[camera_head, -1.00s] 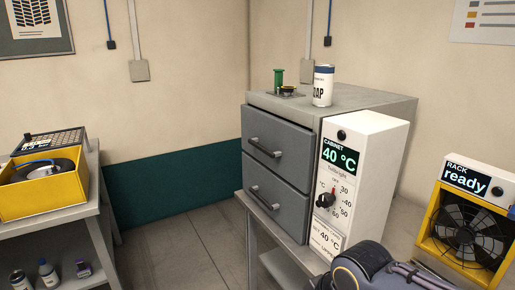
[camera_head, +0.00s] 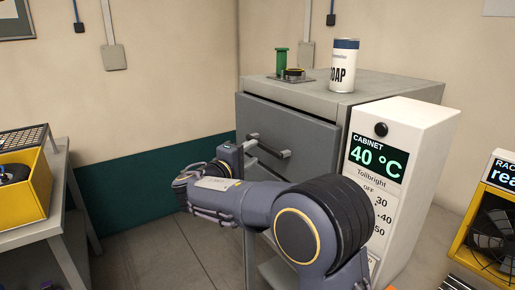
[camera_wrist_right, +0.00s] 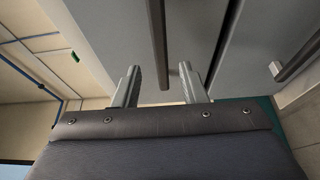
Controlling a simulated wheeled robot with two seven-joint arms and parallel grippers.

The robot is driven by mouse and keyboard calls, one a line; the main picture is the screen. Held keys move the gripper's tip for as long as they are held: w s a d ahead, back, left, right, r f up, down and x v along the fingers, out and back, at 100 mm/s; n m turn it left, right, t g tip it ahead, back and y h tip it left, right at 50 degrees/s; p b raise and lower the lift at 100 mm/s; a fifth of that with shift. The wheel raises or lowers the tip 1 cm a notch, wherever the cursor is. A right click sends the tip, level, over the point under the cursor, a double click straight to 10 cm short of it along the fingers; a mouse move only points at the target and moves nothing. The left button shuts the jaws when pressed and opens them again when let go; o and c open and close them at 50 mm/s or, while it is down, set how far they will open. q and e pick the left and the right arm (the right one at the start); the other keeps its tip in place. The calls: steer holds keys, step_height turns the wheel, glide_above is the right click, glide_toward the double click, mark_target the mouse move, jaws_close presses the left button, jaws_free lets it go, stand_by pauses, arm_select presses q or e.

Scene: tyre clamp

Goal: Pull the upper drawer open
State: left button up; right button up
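The grey cabinet's upper drawer (camera_head: 300,133) appears shut, with a dark bar handle (camera_head: 268,147) on its front. My right gripper (camera_head: 247,148) is at the left part of this handle. In the right wrist view, the two fingers of my right gripper (camera_wrist_right: 160,80) stand apart, and the handle bar (camera_wrist_right: 158,40) runs between them without visible contact on either side. The lower drawer is mostly hidden behind my right arm in the head view; a second handle (camera_wrist_right: 298,55) shows at the right of the wrist view. My left gripper is not in view.
On the cabinet top (camera_head: 375,88) stand a soap can (camera_head: 343,66) and a green piece (camera_head: 281,63). A white control panel (camera_head: 415,135) adjoins the cabinet's right. A yellow fan rack (camera_head: 490,220) is far right, a shelf with a yellow box (camera_head: 30,200) left. Floor between is clear.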

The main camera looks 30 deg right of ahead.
mark_target(262, 147)
steer(key=shift+x, duration=2.2)
jaws_close()
